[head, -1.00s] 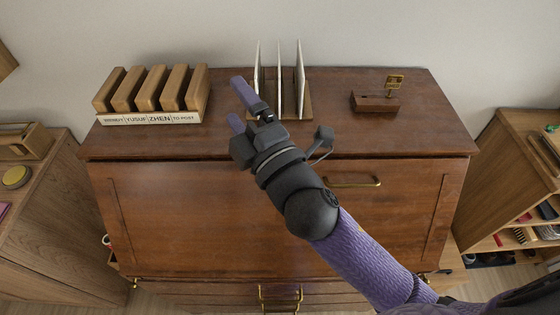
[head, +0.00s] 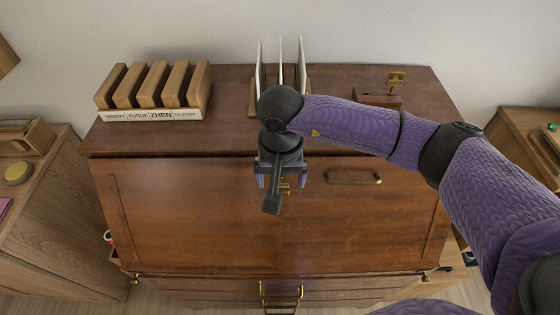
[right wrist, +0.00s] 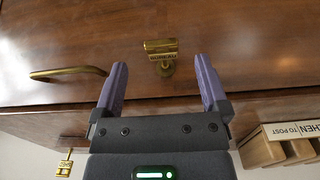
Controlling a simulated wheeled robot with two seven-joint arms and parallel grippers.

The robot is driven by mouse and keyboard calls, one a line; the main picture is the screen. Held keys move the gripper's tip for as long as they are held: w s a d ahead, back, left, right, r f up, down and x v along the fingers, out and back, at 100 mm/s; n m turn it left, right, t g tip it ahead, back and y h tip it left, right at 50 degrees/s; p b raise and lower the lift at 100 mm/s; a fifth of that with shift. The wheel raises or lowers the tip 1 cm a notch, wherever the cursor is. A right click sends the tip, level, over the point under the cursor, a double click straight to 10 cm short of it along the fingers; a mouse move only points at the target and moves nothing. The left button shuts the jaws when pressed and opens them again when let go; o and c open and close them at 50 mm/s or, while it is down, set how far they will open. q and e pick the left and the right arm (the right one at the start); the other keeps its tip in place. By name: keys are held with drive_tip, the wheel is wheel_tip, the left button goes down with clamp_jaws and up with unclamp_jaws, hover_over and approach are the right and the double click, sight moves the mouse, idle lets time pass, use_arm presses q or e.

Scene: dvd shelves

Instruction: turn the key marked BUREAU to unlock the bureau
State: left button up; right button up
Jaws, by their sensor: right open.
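The brown wooden bureau (head: 200,235) stands in front of me with its front flap closed. A brass key (right wrist: 160,46) with a small lettered tag sits in the upper part of the flap. The key also shows in the head view (head: 285,187), partly hidden by my right gripper. My right gripper (head: 281,183) is open and empty at the front of the bureau. In the right wrist view its two purple fingers point at the flap, with the key between and a little beyond the fingertips. My left gripper is not in view.
A brass handle (head: 353,180) is to the right of the key. On top stand a lettered rack of wooden blocks (head: 150,115), upright white sheets (head: 301,62) and a wooden block (head: 378,101) with a brass piece (head: 396,78). Cabinets flank both sides.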

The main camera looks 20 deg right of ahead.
sight(280, 191)
wheel_tip(280, 191, down, 5)
drive_tip(key=shift+f, duration=0.1)
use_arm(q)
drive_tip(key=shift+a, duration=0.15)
use_arm(e)
drive_tip(key=shift+c, duration=0.3)
